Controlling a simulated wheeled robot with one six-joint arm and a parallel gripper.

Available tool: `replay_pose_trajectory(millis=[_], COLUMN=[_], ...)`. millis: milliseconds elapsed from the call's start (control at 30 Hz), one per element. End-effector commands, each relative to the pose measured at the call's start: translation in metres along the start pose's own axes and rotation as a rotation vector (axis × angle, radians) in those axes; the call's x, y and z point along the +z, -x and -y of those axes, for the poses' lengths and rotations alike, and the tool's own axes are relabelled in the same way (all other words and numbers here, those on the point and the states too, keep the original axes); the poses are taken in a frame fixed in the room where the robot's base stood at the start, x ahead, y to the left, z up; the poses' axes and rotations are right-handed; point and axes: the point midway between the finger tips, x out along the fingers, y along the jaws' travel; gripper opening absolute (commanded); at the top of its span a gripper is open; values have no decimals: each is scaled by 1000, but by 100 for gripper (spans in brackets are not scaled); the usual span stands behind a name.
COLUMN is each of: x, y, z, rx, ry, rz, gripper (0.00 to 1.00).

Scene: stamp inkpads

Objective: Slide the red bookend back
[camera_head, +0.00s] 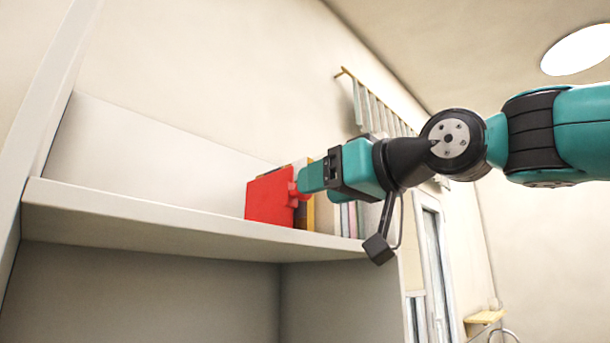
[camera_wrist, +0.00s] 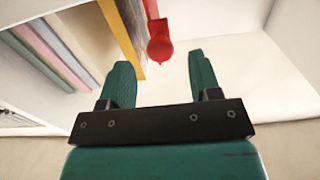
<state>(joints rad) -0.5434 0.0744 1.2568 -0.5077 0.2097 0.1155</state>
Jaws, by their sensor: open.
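The red bookend (camera_head: 268,198) stands upright on the upper shelf, at the left end of a row of books. A red knob sticks out from it near my gripper. In the wrist view the bookend (camera_wrist: 160,42) shows edge-on with its round knob, between the directions of my two fingers and just beyond their tips. My gripper (camera_wrist: 160,75) is open and empty, one green finger on each side of the knob. In the head view my gripper (camera_head: 300,184) reaches in from the right, and its fingers hide part of the knob and books.
Several books (camera_wrist: 60,50) stand right of the bookend in the head view, a yellow one (camera_wrist: 122,28) close to it. The white shelf board (camera_head: 160,215) is clear left of the bookend. A wall ladder or rack (camera_head: 385,110) shows behind.

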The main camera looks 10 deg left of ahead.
Motion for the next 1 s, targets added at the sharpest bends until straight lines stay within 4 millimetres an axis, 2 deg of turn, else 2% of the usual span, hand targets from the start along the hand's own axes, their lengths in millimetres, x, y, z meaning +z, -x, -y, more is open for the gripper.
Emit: replay_pose_trajectory(millis=[100, 233, 400, 633, 667, 800, 900, 1000], x=[-3, -2, 0, 0, 0, 0, 0, 0], y=[-22, -37, -44, -44, -44, -44, -44, -44], z=[1, 0, 1, 0, 0, 0, 0, 0], rx=[-3, -1, -1, 0, 0, 0, 0, 1], ry=[-1, 0, 0, 0, 0, 0, 0, 0], rz=[3, 1, 1, 0, 0, 1, 1, 1], gripper=[57, 57, 57, 57, 53, 21, 0, 0])
